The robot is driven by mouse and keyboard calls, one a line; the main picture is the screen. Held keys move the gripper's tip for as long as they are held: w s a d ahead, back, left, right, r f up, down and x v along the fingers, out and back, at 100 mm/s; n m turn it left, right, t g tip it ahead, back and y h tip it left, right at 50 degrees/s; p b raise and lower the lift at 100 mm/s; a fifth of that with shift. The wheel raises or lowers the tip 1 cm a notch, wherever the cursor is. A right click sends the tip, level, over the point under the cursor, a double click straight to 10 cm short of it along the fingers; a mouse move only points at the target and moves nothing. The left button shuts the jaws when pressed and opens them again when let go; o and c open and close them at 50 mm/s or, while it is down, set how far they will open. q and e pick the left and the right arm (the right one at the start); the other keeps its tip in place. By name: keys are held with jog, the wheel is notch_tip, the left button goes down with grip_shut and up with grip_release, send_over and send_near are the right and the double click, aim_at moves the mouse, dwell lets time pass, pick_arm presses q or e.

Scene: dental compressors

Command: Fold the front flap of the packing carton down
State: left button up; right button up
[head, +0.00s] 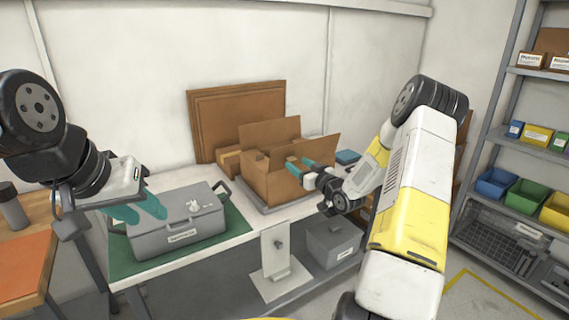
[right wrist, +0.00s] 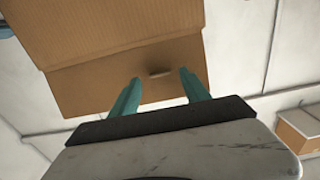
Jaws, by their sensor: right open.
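The packing carton (head: 262,182) is a brown cardboard box standing open on the bench, with a tall flap (head: 262,134) upright at its back and another flap (head: 321,149) slanting up and outward at its right. Which is the front flap is partly hidden by my right gripper. My right gripper (head: 299,164) is at the carton's near right side, its teal fingers apart. In the right wrist view, cardboard with a small slot (right wrist: 160,72) lies beyond the open fingers (right wrist: 158,90); contact cannot be told. My left gripper (head: 138,206) is open and empty over the grey case.
A grey lidded case (head: 180,238) stands on a green mat (head: 238,232) at the bench's left. Flat cardboard sheets (head: 204,125) lean on the wall behind the carton. A grey box (head: 333,243) sits below the bench. Shelves with coloured bins (head: 494,184) stand at the right.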

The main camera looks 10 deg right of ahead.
jog(key=shift+x, duration=1.2)
grip_shut()
dwell(0.6)
